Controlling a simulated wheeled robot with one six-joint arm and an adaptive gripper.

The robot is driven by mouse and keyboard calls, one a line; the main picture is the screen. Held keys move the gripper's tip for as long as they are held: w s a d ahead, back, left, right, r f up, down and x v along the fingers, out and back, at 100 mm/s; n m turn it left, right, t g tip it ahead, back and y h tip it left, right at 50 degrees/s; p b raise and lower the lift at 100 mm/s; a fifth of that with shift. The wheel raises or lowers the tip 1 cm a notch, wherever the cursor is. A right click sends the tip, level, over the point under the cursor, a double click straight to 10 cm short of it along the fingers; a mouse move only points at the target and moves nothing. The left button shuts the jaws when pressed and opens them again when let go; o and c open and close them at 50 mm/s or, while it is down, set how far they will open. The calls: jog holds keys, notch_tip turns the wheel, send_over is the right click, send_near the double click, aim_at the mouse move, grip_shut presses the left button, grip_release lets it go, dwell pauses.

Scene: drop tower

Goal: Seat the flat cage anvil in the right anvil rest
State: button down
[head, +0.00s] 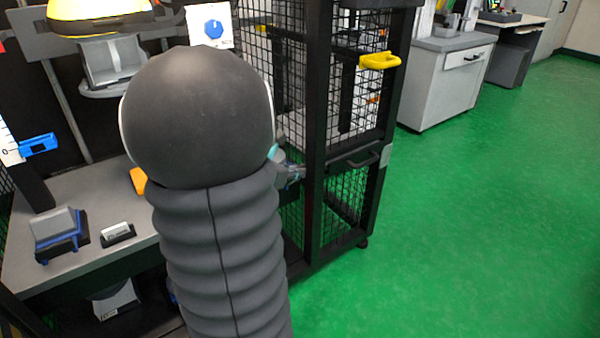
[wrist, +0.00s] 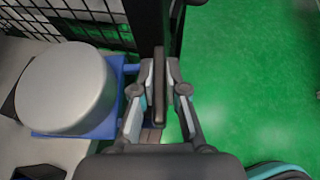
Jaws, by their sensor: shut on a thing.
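The flat cage anvil (wrist: 65,85) shows in the wrist view as a round, flat-topped grey disc on a blue square base. A blue stem runs from its base towards my gripper (wrist: 159,75). The gripper is shut on a dark upright bar at the end of that stem, which looks like the anvil's handle. The anvil is left of the fingers; I cannot tell whether its underside touches anything. In the head view my arm hides the anvil and nearly all of the gripper. I cannot make out the right anvil rest with certainty.
A grey wedge-topped block on a blue base (head: 60,228) sits at the table's left, beside a small black block with a white plate (head: 118,233). The black mesh cage (head: 345,140) stands right of my arm. Green floor is clear further right.

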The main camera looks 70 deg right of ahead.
jog(key=shift+w+d+f+p, duration=0.1)
jog(key=shift+w+d+p, duration=0.55)
jog(key=shift+w+d, duration=0.85)
jog(key=shift+w+d+f+p, duration=0.1)
jog(key=shift+w+d+p, duration=0.6)
jog(key=shift+w, duration=1.4)
jog(key=shift+w+d+p, duration=0.6)
jog(key=shift+w+d, duration=0.6)
jog(key=shift+w, duration=0.6)
jog(key=shift+w+f, duration=0.1)
jog(key=shift+f, duration=0.2)
jog(key=shift+f+b, duration=1.25)
jog(key=shift+b, duration=0.05)
jog(key=shift+f, duration=0.15)
jog(key=shift+w, duration=0.1)
